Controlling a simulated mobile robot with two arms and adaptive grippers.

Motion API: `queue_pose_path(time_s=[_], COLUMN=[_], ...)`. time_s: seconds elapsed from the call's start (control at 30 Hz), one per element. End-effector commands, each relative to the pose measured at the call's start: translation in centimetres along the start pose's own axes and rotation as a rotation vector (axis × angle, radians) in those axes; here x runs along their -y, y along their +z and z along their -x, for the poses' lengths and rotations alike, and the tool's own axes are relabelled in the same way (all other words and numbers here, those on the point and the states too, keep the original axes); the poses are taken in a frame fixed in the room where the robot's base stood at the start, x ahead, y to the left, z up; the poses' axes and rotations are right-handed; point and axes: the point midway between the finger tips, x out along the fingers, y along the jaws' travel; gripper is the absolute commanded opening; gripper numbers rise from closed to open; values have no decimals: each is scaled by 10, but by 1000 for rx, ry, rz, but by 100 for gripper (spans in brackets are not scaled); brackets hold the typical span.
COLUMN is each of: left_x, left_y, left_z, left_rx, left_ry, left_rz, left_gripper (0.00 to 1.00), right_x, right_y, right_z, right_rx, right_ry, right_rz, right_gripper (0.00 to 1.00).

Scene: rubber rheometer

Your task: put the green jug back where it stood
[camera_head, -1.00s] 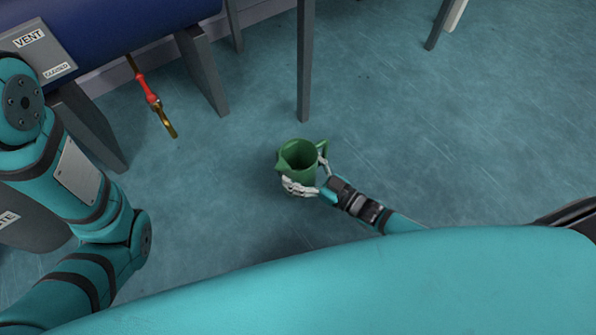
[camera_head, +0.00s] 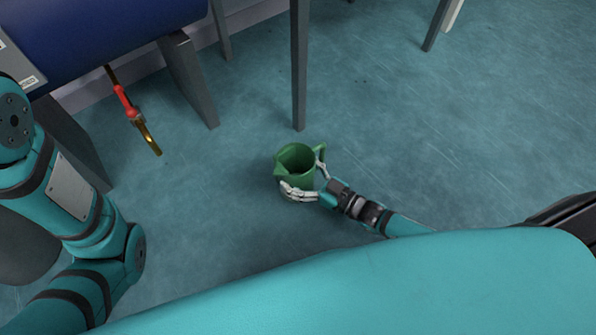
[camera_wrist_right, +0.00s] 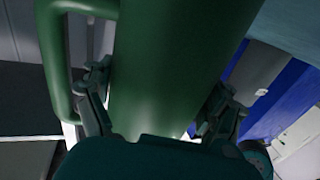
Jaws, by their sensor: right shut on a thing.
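The green jug (camera_head: 298,164) is in the middle of the head view, roughly upright, with its open top facing the camera. Its handle is at the right and its spout at the left. My right gripper (camera_head: 308,182) is shut around the jug's body. In the right wrist view the jug (camera_wrist_right: 165,70) fills the middle, its handle at the left, with the fingers of my right gripper (camera_wrist_right: 160,105) on both sides of it. Whether the jug touches the floor is hard to tell. My left arm shows at the left edge, but its gripper is out of view.
A red-handled valve on a brass pipe (camera_head: 134,115) hangs below the blue vessel (camera_head: 110,35) at upper left. Grey legs (camera_head: 190,80) support the vessel. A thin grey post (camera_head: 299,70) stands just beyond the jug. The floor (camera_head: 440,130) at right is clear.

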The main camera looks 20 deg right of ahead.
Motion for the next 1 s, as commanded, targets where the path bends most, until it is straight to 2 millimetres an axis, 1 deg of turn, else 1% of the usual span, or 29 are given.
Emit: queue_pose_path(time_s=[0.03, 0.17, 0.2, 0.3, 0.53, 0.6, 0.67, 0.77, 1.0], left_x=[0, 0, 0, 0, 0, 0, 1, 3, 7], left_y=[0, -1, -1, 0, -1, 0, 1, 4, 12], left_z=[-1, 1, 1, 0, 0, -3, -6, -14, -36], left_rx=[0, -2, -2, -2, -4, -4, -4, -4, -4], left_ry=[0, 1, 1, 1, 2, 2, 2, 2, 2], left_rz=[0, -1, -1, -1, -1, -1, -1, -1, -1], left_gripper=[40, 40, 40, 40, 40, 40, 40, 40, 40], right_x=[0, 0, 0, 0, 0, 0, 0, 1, 0], right_y=[-6, -3, 2, 2, 2, -2, -2, -3, -4], right_z=[-2, -2, 0, 0, 0, 0, 5, 20, 72], right_rx=[-14, -14, 0, 0, 0, 0, 2, 4, 5], right_ry=[-1, -1, 0, 0, 0, 0, 0, 0, 1], right_rz=[1, 1, 0, -1, 0, 0, -1, -2, -1], right_gripper=[28, 28, 89, 100, 100, 100, 100, 100, 100])
